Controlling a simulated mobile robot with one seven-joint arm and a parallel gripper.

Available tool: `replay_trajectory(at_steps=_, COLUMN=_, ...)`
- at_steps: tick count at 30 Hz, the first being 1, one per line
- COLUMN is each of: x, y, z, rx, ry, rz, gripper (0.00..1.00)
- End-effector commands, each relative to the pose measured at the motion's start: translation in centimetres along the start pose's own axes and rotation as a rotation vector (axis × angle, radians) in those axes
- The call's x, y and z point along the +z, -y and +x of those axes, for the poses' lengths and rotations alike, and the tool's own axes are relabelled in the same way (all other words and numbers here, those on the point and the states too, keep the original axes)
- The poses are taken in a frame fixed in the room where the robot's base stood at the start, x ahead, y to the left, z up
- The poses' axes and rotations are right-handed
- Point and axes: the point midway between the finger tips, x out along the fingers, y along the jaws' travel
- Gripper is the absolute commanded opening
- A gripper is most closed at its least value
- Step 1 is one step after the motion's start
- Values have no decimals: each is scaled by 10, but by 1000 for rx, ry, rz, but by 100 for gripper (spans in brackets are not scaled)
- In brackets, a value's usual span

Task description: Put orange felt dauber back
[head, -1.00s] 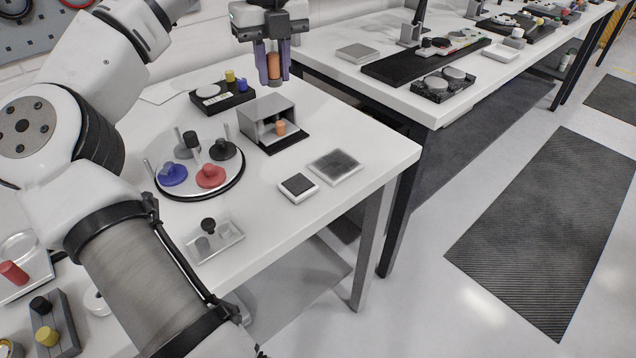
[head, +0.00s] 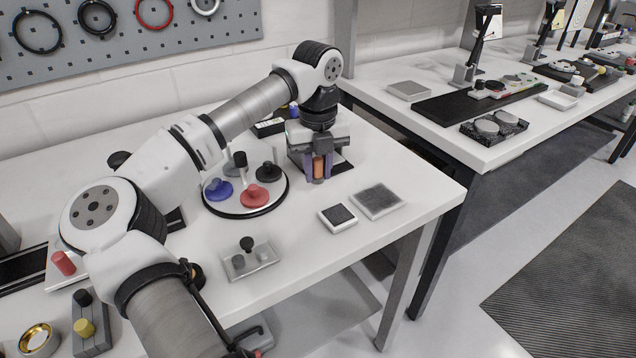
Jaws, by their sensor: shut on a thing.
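My gripper (head: 318,176) is shut on the orange felt dauber (head: 319,167), an upright orange cylinder between the purple fingers. It is low over the table, in front of the grey open-fronted housing (head: 293,157). The housing's black base (head: 343,167) shows to the right of the fingers. My gripper hides most of the housing and whatever is inside it. I cannot tell whether the dauber's lower end touches anything.
A round turntable (head: 226,208) with blue, red and dark knobbed pieces stands just left. Two square pads, a small one (head: 338,217) and a larger one (head: 377,200), lie to the right. A clear tray (head: 250,262) is in front. The right table corner is bare.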

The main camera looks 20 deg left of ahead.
Motion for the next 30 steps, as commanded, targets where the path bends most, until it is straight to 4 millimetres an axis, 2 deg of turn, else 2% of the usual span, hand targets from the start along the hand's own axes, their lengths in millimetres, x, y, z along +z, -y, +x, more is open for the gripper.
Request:
replay_trajectory(at_steps=5, x=-1, y=0, z=16, rx=0, ry=-3, rz=2, gripper=1)
replay_trajectory(at_steps=10, x=-1, y=0, z=41, rx=-1, ry=-3, rz=1, gripper=1)
replay_trajectory(at_steps=22, x=0, y=0, z=49, rx=0, ry=-1, rz=0, gripper=1)
replay_trajectory(at_steps=23, x=0, y=0, z=48, rx=0, ry=-1, rz=0, gripper=26)
replay_trajectory(at_steps=27, x=0, y=0, z=47, rx=0, ry=-1, rz=0, gripper=44)
replay_trajectory(at_steps=30, x=0, y=0, z=47, rx=0, ry=-1, rz=0, gripper=45)
